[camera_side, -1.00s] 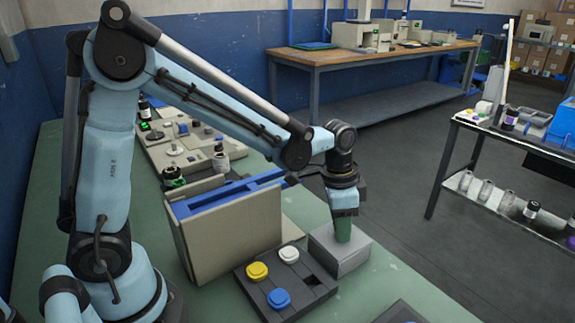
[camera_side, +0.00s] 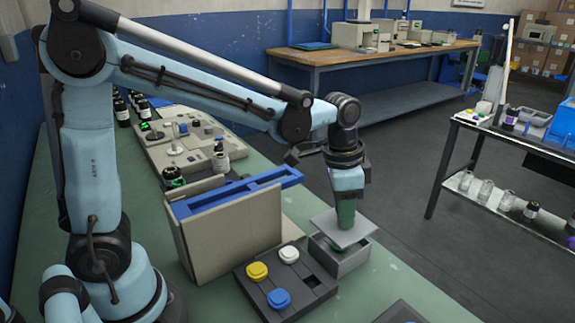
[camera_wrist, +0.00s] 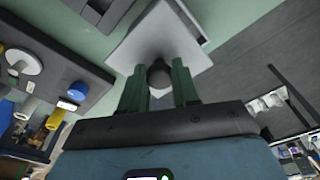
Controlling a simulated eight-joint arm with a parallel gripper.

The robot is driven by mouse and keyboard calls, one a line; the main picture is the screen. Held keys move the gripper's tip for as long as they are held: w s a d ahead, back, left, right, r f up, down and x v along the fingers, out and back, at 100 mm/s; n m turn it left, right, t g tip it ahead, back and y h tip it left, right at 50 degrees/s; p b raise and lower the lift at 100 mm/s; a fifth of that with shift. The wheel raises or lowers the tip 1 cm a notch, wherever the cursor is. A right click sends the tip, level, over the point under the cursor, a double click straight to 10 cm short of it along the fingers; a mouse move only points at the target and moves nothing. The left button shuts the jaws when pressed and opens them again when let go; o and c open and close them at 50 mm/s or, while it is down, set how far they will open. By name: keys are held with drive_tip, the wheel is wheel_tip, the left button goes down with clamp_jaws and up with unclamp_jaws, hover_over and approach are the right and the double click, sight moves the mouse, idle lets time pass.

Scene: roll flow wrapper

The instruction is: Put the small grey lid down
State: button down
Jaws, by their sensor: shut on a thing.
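The small grey lid (camera_side: 343,230) is a flat square plate, held level or nearly so by my gripper (camera_side: 345,216). In the wrist view the lid (camera_wrist: 135,48) shows beyond the green fingers of my gripper (camera_wrist: 160,78), which are shut on a dark round knob (camera_wrist: 159,74) at its middle. Below the lid stands a grey open box (camera_side: 352,262). The lid is above the box and apart from it. Something green shows inside the box, partly hidden by the lid.
A dark tray (camera_side: 265,298) with yellow, white and blue round pieces sits left of the box. A beige housing with a blue top frame (camera_side: 235,194) stands behind the tray. Green bench surface (camera_side: 400,265) is clear right of the box.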

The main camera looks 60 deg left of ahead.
drive_tip(key=s+d+r, duration=0.6)
drive_tip(key=d+r, duration=0.2)
drive_tip(key=r, duration=0.3)
drive_tip(key=w+a, duration=0.8)
drive_tip(key=a, duration=0.6)
drive_tip(key=w+a, duration=0.2)
drive_tip(key=a, duration=1.9)
drive_tip(key=f, duration=2)
drive_tip(key=shift+w+d, duration=0.25)
drive_tip(key=shift+f, duration=0.15)
